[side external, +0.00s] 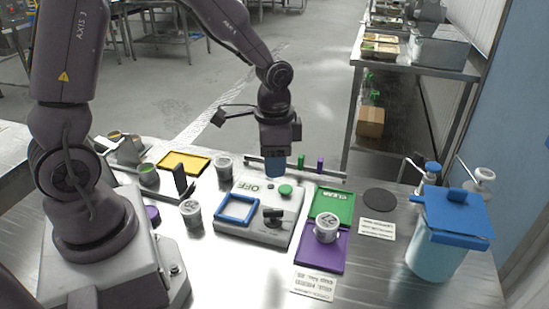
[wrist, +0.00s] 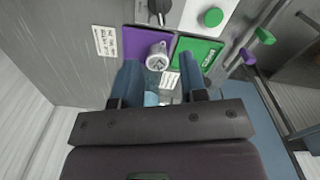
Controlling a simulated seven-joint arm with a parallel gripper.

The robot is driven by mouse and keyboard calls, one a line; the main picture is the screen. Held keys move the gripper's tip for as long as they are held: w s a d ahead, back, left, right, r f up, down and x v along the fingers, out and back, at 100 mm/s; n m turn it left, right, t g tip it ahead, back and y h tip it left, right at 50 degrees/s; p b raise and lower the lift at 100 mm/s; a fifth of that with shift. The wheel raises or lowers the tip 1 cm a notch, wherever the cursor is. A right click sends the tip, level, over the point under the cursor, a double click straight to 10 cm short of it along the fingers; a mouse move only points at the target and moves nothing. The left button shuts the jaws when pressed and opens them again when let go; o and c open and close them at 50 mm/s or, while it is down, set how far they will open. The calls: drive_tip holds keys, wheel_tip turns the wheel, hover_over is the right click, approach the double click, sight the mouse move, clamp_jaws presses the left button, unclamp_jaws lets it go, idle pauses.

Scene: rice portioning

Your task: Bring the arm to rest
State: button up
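My gripper (side external: 275,168) hangs pointing down above the back of the grey control box (side external: 262,233), near its green button (side external: 285,190). In the wrist view my gripper (wrist: 160,82) has its two blue fingers spread apart with nothing seen held between them. A lidded cup (side external: 326,227) stands on the purple mat (side external: 318,252), beside the green mat (side external: 335,204). The cup (wrist: 158,56) also shows in the wrist view, beyond the fingertips. The box shows the word OFF, a blue square frame (side external: 237,208) and a black knob (side external: 273,216).
More lidded cups (side external: 191,213) (side external: 224,167) stand left of the box. A yellow tray (side external: 184,162) lies behind them. A rail with green and purple pegs (side external: 320,165) runs behind the box. A blue-lidded container (side external: 437,258) and pump bottles (side external: 431,173) stand at the right.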

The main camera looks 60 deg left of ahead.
idle(0.3)
drive_tip(key=s+d+r+n+t, duration=0.1)
drive_tip(key=s+r+n+t, duration=0.3)
drive_tip(key=s+r, duration=0.9)
wheel_tip(320, 180, up, 4)
drive_tip(key=shift+r+n+t, duration=0.15)
drive_tip(key=shift+n+t, duration=0.25)
drive_tip(key=shift+t, duration=0.4)
